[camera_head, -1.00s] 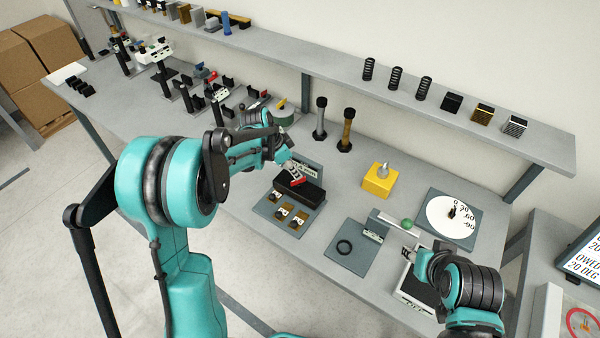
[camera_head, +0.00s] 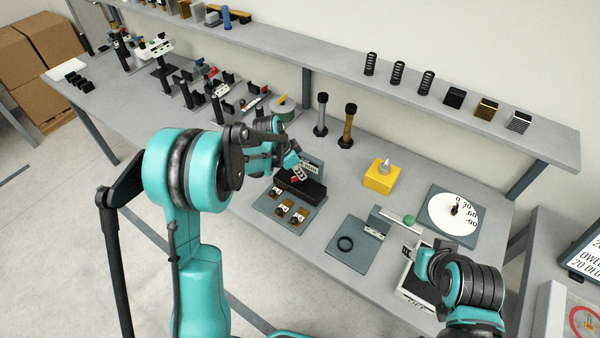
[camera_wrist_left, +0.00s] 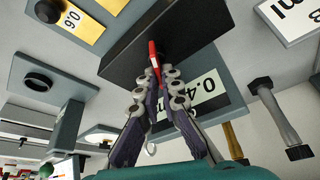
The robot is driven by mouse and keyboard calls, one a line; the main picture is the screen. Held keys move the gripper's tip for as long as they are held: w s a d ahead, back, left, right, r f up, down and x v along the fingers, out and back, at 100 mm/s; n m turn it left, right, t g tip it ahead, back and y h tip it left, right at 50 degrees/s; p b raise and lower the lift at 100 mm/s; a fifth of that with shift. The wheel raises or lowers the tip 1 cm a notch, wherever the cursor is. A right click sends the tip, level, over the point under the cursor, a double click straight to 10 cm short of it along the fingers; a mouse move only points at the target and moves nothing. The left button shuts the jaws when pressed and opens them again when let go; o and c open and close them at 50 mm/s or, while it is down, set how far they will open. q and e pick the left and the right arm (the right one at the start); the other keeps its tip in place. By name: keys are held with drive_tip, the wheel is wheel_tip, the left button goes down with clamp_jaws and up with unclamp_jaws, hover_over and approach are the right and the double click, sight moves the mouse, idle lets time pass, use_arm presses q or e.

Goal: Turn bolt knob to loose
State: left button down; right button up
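A small red handle (camera_head: 294,181) shows on a long black block (camera_head: 308,190), at the back of a grey plate with several brass-coloured pieces. It is the likeliest knob, but I cannot be sure.
A yellow block (camera_head: 381,178) and a dial plate (camera_head: 455,213) are to the right. A shelf runs behind.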

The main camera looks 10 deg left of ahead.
use_arm(q)
drive_tip(key=shift+n, duration=0.4)
drive_tip(key=n, duration=0.2)
drive_tip(key=n+t+y+b, duration=0.1)
drive_tip(key=n, duration=0.1)
drive_tip(key=shift+n+y, duration=0.3)
drive_tip(key=shift+n, duration=0.1)
drive_tip(key=n+y, duration=0.1)
drive_tip(key=n, duration=0.2)
drive_tip(key=n+y+b, duration=0.1)
drive_tip(key=n, duration=0.2)
drive_tip(key=shift+w+a+t+y+b, duration=0.1)
drive_tip(key=shift+a+t+y+b, duration=0.05)
drive_tip(key=shift+t+y+b, duration=0.2)
drive_tip(key=n+y, duration=0.1)
drive_tip(key=n, duration=0.2)
drive_tip(key=n+g+y, duration=0.1)
drive_tip(key=n, duration=0.2)
drive_tip(key=shift+a+n+b, duration=0.1)
drive_tip(key=shift+n+b, duration=0.2)
drive_tip(key=n+g, duration=0.1)
drive_tip(key=n, duration=0.1)
drive_tip(key=n+g+y, duration=0.1)
drive_tip(key=n, duration=0.2)
drive_tip(key=shift+n, duration=0.3)
drive_tip(key=shift+s, duration=0.2)
drive_tip(key=c, duration=1.7)
unclamp_jaws()
drive_tip(key=shift+r, duration=0.1)
